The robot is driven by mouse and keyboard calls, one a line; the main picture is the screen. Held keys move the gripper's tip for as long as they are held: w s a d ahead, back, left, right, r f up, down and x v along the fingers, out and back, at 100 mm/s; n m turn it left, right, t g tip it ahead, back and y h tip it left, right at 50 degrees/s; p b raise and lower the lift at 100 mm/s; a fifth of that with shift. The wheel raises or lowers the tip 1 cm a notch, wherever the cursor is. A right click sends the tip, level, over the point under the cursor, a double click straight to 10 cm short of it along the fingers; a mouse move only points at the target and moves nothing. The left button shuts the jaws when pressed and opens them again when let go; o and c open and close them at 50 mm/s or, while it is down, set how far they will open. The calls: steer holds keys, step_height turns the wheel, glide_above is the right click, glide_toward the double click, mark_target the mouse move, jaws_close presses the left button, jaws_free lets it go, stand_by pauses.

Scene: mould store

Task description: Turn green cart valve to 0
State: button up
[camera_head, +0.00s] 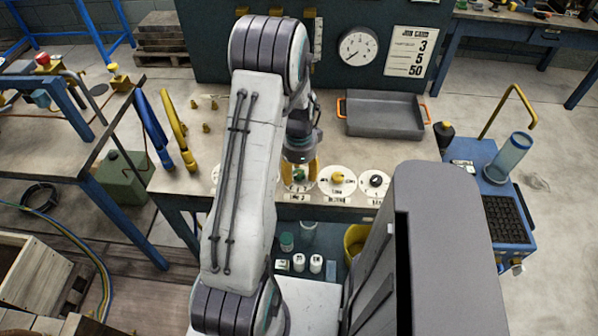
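The green valve (299,176) is a small knob on a round white dial at the front edge of the bench, partly hidden by my gripper. My gripper (301,172) points down over this dial. Its two yellow fingers stand apart on either side of the green knob, with a gap visible between them. I cannot tell whether a finger touches the knob. The dial's scale and the knob's setting are too small and covered to read. To the right are a yellow knob (337,178) and a black knob (375,181) on similar white dials.
A grey tray (384,133) with orange handles lies on the bench behind the dials. Yellow (176,128) and blue (150,125) levers stand at the left. A gauge (358,46) hangs on the back panel. A blue cart (480,160) with a clear cylinder stands at the right.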

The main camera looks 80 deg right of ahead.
jaws_close()
